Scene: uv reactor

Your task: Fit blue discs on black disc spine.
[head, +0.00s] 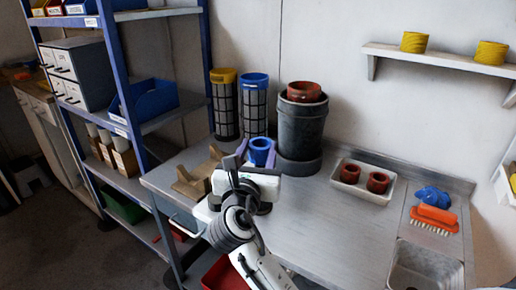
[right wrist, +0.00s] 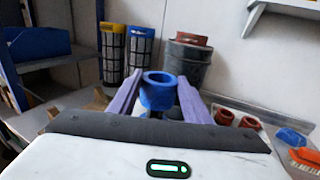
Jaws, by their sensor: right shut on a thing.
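A blue ring-shaped disc (head: 261,151) with an open centre is between the purple fingers of my right gripper (head: 257,158), over the left part of the steel bench. My right gripper (right wrist: 160,88) is shut on the blue disc (right wrist: 158,96), whose opening faces up. A dark part shows just below the disc in the right wrist view; I cannot tell whether it is the black disc spine. No black spine shows clearly in the head view, where my gripper and wrist hide the bench under the disc. My left gripper is not in view.
A tan wooden stand (head: 198,178) is left of my gripper. Blue-capped (head: 254,105) and yellow-capped (head: 224,106) mesh cylinders and a grey bin (head: 301,130) stand behind. A white tray (head: 341,183) of red rings and an orange brush (head: 433,217) lie right. The middle bench is clear.

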